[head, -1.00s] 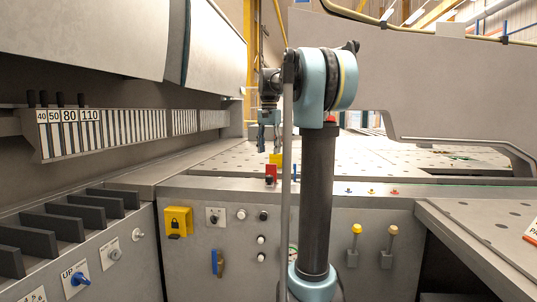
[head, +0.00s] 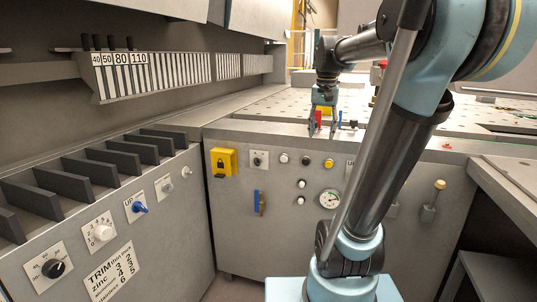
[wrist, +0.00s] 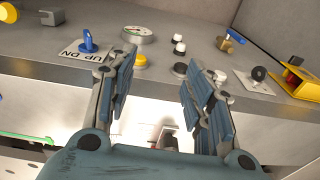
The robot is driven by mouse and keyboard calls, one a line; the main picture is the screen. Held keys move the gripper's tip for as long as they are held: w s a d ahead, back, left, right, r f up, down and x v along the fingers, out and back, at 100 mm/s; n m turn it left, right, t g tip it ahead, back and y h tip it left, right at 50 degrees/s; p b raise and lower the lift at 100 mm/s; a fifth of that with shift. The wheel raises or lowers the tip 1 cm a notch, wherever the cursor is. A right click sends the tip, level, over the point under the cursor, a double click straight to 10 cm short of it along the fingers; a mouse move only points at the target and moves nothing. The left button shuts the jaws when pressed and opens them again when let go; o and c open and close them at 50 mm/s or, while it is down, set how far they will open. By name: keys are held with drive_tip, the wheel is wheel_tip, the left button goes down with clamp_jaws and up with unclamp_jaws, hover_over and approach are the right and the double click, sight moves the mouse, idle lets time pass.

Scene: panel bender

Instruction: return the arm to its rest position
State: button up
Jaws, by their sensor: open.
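My gripper (head: 324,121) is at the end of my blue and black arm, in front of the perforated bed and above the front control panel in the head view. In the wrist view my gripper (wrist: 160,100) shows its two blue-padded fingers spread apart with nothing between them. My arm is bent, with its upper links filling the right of the head view. A red block-like part (head: 318,118) shows behind the fingers in the head view.
The front panel (head: 235,220) carries a yellow lock switch (head: 223,162), a blue-handled valve (head: 258,202), a gauge (head: 329,198) and several buttons. A left panel has black slats (head: 90,167) and knobs. The perforated bed (head: 270,110) lies behind.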

drive_tip(key=s+f+n, duration=0.2)
drive_tip(key=s+f, duration=0.7)
drive_tip(key=f, duration=0.3)
drive_tip(key=s+f+n+t, duration=0.1)
drive_tip(key=s+f+n, duration=0.1)
drive_tip(key=s+f, duration=0.8)
wheel_tip(320, 180, down, 2)
drive_tip(key=shift+s+f, duration=0.15)
drive_tip(key=shift+f, duration=0.05)
drive_tip(key=shift+d, duration=0.1)
drive_tip(key=shift+w+f, duration=0.2)
drive_tip(key=shift+w, duration=0.3)
drive_tip(key=c, duration=0.3)
drive_tip(key=shift+d, duration=0.1)
